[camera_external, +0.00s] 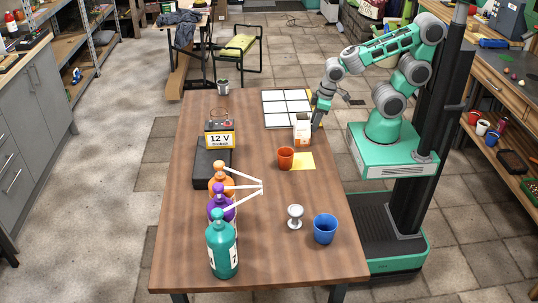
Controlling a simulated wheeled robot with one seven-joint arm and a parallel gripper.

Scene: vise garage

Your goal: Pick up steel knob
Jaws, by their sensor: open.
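The steel knob (295,216) stands upright near the front right part of the wooden table (255,257). It is a small silvery piece with a round top on a narrower stem. A blue cup (325,229) stands just to its right. My gripper (315,126) is at the table's right edge, well behind the knob and apart from it. It is open. Its fingertips are small here and partly hidden by the white carton (302,128), so I cannot tell whether it touches the carton.
A red cup (286,158) stands by a yellow sheet (304,161). Orange, purple and teal (221,247) bottles line the left, their long white nozzles reaching toward the middle. A 12 V battery (220,135), a black case (212,168) and a white grid tray (287,106) lie farther back.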

